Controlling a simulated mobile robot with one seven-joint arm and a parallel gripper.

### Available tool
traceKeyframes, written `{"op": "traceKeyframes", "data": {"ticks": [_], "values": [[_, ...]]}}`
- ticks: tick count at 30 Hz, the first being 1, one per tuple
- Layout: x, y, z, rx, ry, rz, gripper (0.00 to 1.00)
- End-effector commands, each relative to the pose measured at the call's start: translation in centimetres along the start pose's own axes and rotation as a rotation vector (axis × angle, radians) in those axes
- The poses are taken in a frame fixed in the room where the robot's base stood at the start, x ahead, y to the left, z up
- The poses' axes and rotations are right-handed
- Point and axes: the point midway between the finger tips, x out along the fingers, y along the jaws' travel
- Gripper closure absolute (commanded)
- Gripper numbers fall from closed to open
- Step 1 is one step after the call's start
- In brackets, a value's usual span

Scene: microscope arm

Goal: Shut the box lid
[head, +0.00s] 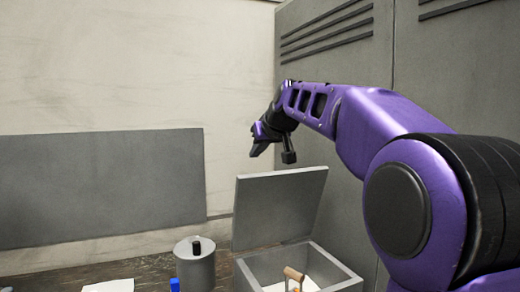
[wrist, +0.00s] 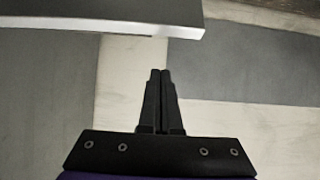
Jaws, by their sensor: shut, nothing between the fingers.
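The grey box (head: 335,281) stands on the table at the bottom of the head view. Its flat grey lid (head: 280,205) is raised, standing nearly upright from the back of the box and leaning back a little. An item with a wooden handle shows inside the box. My gripper (head: 262,150) is above the lid, apart from it in the head view, and empty. In the wrist view my gripper (wrist: 160,75) has its two fingers together. A grey panel edge (wrist: 110,27), probably the lid, crosses the top left of that view.
A grey cylindrical canister (head: 194,268) with a dark knob stands left of the box. A blue object (head: 174,285) and a white sheet (head: 108,286) lie farther left. Tall grey cabinets (head: 330,110) stand behind and right. A dark grey panel (head: 100,188) is on the wall.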

Motion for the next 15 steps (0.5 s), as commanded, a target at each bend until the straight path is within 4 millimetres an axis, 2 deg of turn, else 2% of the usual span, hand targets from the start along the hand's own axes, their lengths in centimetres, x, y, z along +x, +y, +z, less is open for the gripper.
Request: {"op": "traceKeyframes", "data": {"ticks": [3, 9, 15], "values": [[2.6, 0.0, 0.0, -0.001, -0.003, -0.001, 1.0], [6.2, 0.0, 0.0, -0.002, -0.002, 0.0, 1.0], [4.7, 0.1, 1.9, -0.001, 0.002, 0.004, 1.0]]}}
